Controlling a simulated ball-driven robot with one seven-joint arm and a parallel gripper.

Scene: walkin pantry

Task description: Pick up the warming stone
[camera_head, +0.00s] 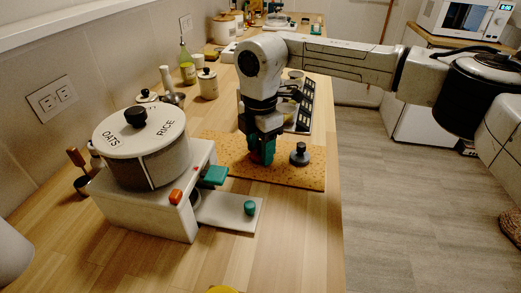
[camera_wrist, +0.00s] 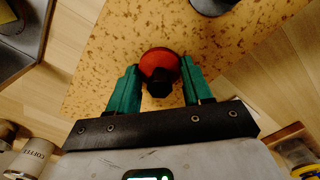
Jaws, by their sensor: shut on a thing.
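My gripper (camera_head: 262,152) points down over the speckled tan board (camera_head: 225,172) on the counter. In the wrist view its two green fingers (camera_wrist: 154,85) are closed on a round red piece with a dark faceted knob (camera_wrist: 158,62), which I take to be the warming stone. The fingers mostly hide this piece in the head view. I cannot tell whether it touches the board. A dark grey knobbed weight (camera_head: 299,155) stands on the board, just right of my gripper and apart from it.
A white dispenser (camera_head: 180,222) with a large lidded oats and rice pot (camera_head: 150,165) stands left of the board. Canisters (camera_head: 208,84), a bottle (camera_head: 187,65) and a black rack (camera_head: 306,105) are farther back. The wooden counter in front is mostly clear.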

